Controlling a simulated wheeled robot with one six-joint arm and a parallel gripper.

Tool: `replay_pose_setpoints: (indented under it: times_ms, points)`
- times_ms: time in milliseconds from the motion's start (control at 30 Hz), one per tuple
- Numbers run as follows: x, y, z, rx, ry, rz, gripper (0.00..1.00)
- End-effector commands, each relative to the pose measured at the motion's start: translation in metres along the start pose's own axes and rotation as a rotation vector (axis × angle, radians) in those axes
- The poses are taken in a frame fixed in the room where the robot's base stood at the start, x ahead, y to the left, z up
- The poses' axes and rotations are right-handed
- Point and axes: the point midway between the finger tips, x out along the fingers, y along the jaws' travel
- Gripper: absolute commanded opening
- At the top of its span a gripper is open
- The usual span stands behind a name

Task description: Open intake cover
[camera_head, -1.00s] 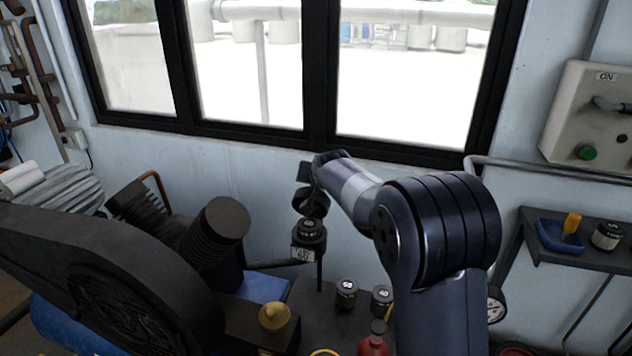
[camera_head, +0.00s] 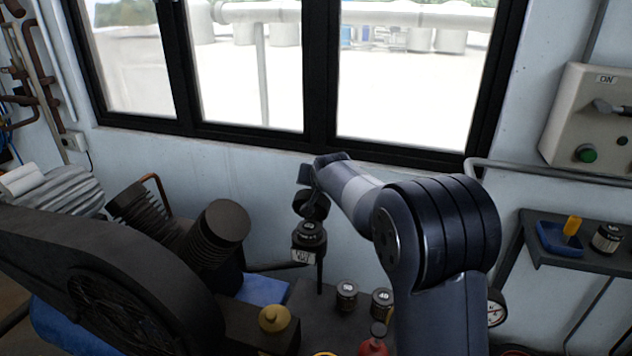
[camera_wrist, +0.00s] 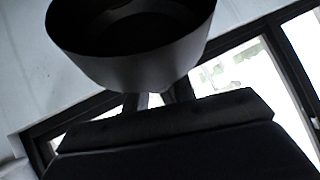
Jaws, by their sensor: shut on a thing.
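The intake cover (camera_head: 314,206) is a dark, hollow round cap, tilted over the intake (camera_head: 310,233). The intake is a dark round fitting with a white label, on a thin upright pipe. The cover is clear of the intake's top; whether a hinge joins them I cannot tell. My gripper (camera_head: 309,190) is shut on the cover, reaching in from the right. In the wrist view the cover (camera_wrist: 135,68) fills the top, its hollow side showing, and my gripper's fingers (camera_wrist: 150,101) meet its lower edge. The exact contact is hidden.
A large dark compressor (camera_head: 120,280) with finned cylinders stands at the left. Small dark jars (camera_head: 347,294), a brass-coloured knob (camera_head: 274,318) and a red bottle (camera_head: 374,345) are below. A window (camera_head: 320,80) and wall lie behind. A shelf (camera_head: 590,262) is at the right.

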Motion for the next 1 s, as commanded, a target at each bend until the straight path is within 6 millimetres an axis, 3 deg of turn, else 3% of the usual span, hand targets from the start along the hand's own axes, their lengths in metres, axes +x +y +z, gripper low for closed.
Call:
replay_pose_setpoints:
  times_ms: [33, 267, 300, 533, 1000]
  points:
    - [0.005, 0.009, 0.01, -0.002, -0.022, 0.016, 0.0]
    - [0.005, 0.009, 0.01, -0.002, -0.022, 0.016, 0.0]
    - [0.005, 0.009, 0.01, -0.002, -0.022, 0.016, 0.28]
    - [0.005, 0.007, 0.009, -0.001, -0.02, 0.014, 0.46]
    - [-0.005, 0.003, 0.004, 0.0, -0.009, 0.006, 0.47]
